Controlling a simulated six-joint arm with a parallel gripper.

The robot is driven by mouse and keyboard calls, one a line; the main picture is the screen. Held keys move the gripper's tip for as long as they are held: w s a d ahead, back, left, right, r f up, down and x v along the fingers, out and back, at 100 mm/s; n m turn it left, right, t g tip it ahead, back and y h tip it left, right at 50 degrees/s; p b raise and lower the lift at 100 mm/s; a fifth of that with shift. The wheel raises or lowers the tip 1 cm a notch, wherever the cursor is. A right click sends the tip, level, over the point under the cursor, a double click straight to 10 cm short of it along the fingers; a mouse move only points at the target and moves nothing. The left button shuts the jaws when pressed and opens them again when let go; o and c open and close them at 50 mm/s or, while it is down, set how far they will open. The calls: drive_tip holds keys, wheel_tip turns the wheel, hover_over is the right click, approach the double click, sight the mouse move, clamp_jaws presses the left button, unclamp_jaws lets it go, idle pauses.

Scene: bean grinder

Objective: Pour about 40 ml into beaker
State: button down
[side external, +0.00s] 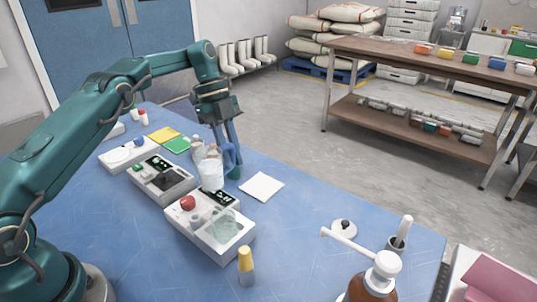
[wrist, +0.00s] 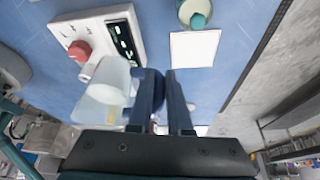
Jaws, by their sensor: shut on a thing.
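My gripper (side external: 231,160) points down and is shut on the blue handle of a translucent jug (side external: 211,175). The jug looks roughly upright, with pale contents in its lower part. In the wrist view my gripper (wrist: 166,75) has the jug (wrist: 110,80) to the left of its fingers. A clear, greenish beaker (side external: 226,226) stands on the plate of a white bench instrument, nearer the side camera and apart from the jug. The level inside the beaker cannot be read. I cannot make out the beaker in the wrist view.
The white instrument (side external: 200,236) has a red knob (side external: 187,202) and a dark display. A second device (side external: 160,181) stands behind it. A white square (side external: 262,187) lies to the right. A yellow-capped vial (side external: 246,262) and brown pump bottle (side external: 372,282) stand in front.

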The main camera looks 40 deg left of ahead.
drive_tip(key=shift+a+f, duration=0.1)
drive_tip(key=shift+f, duration=0.15)
drive_tip(key=shift+s, duration=0.1)
idle(0.3)
drive_tip(key=shift+s+d+f+t+y, duration=0.15)
drive_tip(key=shift+s+d+t+y, duration=0.2)
drive_tip(key=shift+d+t+y, duration=0.5)
drive_tip(key=shift+s+d+r+m+t+y, duration=0.1)
drive_tip(key=shift+s+d+r+t+y, duration=0.4)
drive_tip(key=shift+y, duration=0.45)
drive_tip(key=shift+s+d+r+m+t+y, duration=0.1)
drive_tip(key=shift+s+d+r+t+y, duration=0.25)
drive_tip(key=shift+d+r+y, duration=0.5)
drive_tip(key=shift+s+d+r+m+t+y, duration=0.1)
drive_tip(key=shift+s+d+r+t+y, duration=0.25)
drive_tip(key=shift+y, duration=0.7)
drive_tip(key=shift+d+r+t, duration=0.1)
drive_tip(key=shift+r+t, duration=0.1)
drive_tip(key=shift+t, duration=0.05)
drive_tip(key=shift+d+f+t+y, duration=0.15)
drive_tip(key=shift+t+y, duration=0.1)
drive_tip(key=shift+y, duration=0.25)
drive_tip(key=shift+d+f+t+y, duration=0.1)
drive_tip(key=shift+t+y, duration=0.15)
drive_tip(key=shift+y, duration=0.25)
drive_tip(key=shift+r+p, duration=0.2)
drive_tip(key=shift+p, duration=0.1)
